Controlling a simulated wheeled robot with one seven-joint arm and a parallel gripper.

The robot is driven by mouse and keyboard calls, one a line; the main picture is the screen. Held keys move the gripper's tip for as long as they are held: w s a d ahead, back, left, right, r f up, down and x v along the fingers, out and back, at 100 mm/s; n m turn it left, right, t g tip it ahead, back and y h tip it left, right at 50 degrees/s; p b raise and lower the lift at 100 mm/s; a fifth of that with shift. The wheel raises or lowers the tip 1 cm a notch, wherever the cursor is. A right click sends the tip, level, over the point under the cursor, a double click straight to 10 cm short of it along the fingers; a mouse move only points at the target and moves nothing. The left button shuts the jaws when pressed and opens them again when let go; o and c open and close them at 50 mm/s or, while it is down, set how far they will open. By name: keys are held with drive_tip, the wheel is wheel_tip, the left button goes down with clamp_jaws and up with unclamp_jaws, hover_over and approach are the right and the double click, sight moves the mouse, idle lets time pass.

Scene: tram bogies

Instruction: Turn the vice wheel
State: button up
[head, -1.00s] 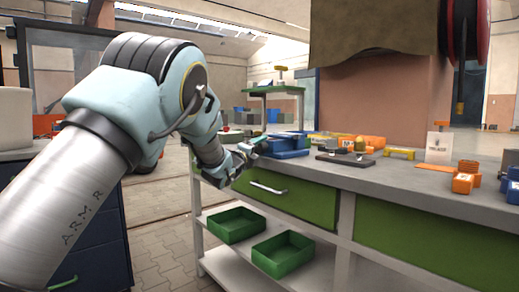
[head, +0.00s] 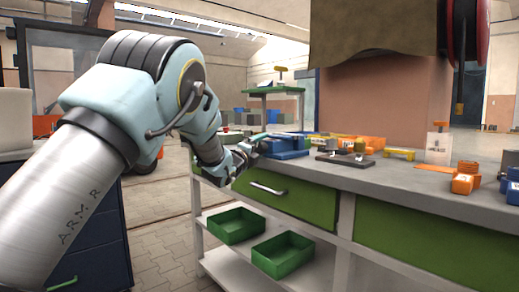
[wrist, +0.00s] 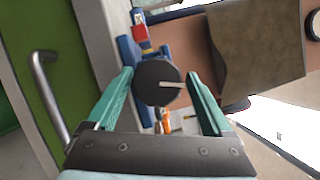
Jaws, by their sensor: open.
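The blue vice (head: 290,154) stands on the workbench, just right of my gripper (head: 247,148) in the head view. The wheel is hidden or too small to make out in the head view.
The grey workbench (head: 410,180) has green drawers (head: 285,198) with a bar handle, also close by in the wrist view (wrist: 42,72). A dark plate (head: 345,160) and orange parts (head: 462,183) lie right of the vice. Green trays (head: 283,254) sit on the lower shelf.

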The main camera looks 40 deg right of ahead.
drive_tip(key=shift+w+f, duration=0.1)
drive_tip(key=shift+f, duration=0.2)
